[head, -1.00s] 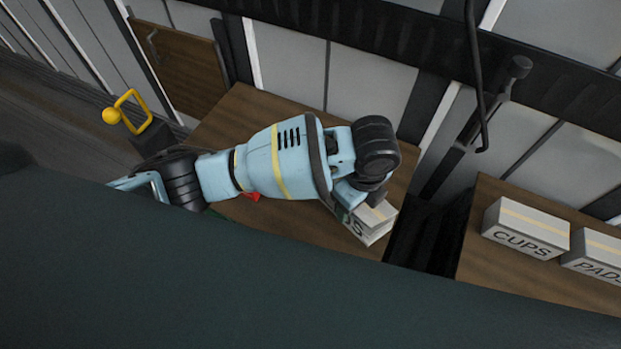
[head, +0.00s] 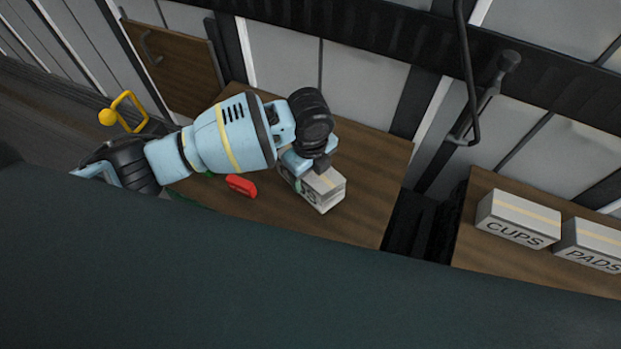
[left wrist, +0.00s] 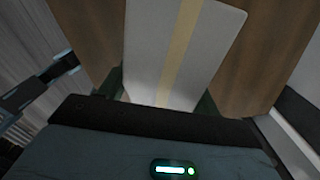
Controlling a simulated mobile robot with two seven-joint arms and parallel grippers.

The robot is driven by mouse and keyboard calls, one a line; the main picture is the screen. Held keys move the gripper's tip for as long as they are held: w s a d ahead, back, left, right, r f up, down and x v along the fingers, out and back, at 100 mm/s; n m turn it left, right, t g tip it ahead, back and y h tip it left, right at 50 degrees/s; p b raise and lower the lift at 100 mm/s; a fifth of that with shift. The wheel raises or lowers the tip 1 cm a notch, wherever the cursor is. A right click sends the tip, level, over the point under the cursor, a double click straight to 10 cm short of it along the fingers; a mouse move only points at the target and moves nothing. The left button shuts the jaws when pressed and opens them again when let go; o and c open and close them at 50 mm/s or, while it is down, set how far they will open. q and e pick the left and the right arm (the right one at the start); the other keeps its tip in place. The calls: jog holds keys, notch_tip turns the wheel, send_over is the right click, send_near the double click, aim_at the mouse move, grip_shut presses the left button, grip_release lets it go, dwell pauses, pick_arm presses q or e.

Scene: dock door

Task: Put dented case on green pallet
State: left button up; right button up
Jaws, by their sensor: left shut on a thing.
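My left gripper (head: 309,174) is shut on a light grey case (head: 326,193) with a tan stripe, above the left wooden surface. Dark lettering on the case's side is mostly hidden by the gripper; I cannot make out a dent. In the left wrist view the top of the case (left wrist: 143,50) and its stripe fill the middle, between my fingers. Small bits of green (head: 211,175) show beneath my left arm; they may be the green pallet, which is mostly hidden. My right gripper is not in view.
A red object (head: 241,185) lies beside the green bits. Cases marked CUPS (head: 518,220) and PADS (head: 592,246) stand on the right wooden surface (head: 475,254), across a dark gap. A yellow handle with a ball (head: 124,108) stands at the left. The left surface (head: 372,170) is clear right of the case.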

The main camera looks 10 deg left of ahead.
pick_arm(q)
jog(key=shift+s+d+f, duration=0.1)
jog(key=shift+d+f, duration=0.05)
jog(key=shift+f, duration=1.3)
jog(key=shift+f, duration=0.15)
jog(key=o, duration=1.5)
notch_tip(320, 180, up, 12)
jog(key=shift+r+p, duration=0.1)
jog(key=shift+p, duration=0.55)
